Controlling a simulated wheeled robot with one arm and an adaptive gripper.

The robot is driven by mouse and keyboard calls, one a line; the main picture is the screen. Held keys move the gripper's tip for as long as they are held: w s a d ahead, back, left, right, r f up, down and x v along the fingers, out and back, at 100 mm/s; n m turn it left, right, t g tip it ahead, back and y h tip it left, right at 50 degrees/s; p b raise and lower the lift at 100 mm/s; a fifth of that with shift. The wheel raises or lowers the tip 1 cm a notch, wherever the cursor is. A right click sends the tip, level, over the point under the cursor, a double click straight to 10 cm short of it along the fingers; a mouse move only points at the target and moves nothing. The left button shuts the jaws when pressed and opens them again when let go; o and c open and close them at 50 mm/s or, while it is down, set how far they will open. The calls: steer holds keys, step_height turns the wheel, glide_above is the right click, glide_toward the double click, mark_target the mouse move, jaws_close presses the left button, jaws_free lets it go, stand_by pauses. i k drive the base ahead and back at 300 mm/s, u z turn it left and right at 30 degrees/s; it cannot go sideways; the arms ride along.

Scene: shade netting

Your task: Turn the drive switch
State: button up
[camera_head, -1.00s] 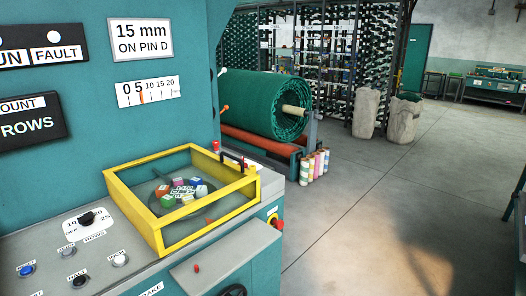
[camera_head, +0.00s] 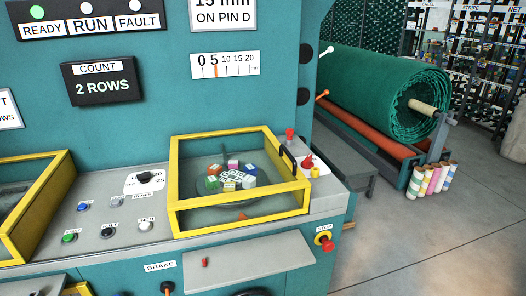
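No control with a readable "drive" label shows, so I cannot tell which one is the drive switch. A black rotary knob (camera_head: 146,178) sits on a white dial plate on the grey console, left of the yellow-framed guard. A red knob (camera_head: 308,161) stands on a white plate at the console's right end, with a small yellow part (camera_head: 315,171) beside it; their labels are not readable. A small red toggle (camera_head: 205,262) is on the lower ledge, and an orange-topped lever (camera_head: 167,288) is under the BRAKE label. My gripper is not in view.
The yellow-framed clear guard (camera_head: 240,212) covers coloured blocks on a disc. Blue, green, black and white buttons lie left of it. A red STOP button (camera_head: 326,243) is on the right front corner. The green net roll (camera_head: 385,95) and open floor (camera_head: 430,240) are right.

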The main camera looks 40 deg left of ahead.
mark_target(307, 163)
steer(key=u, duration=1)
steer(key=i, duration=0.8)
steer(key=u, duration=0.9)
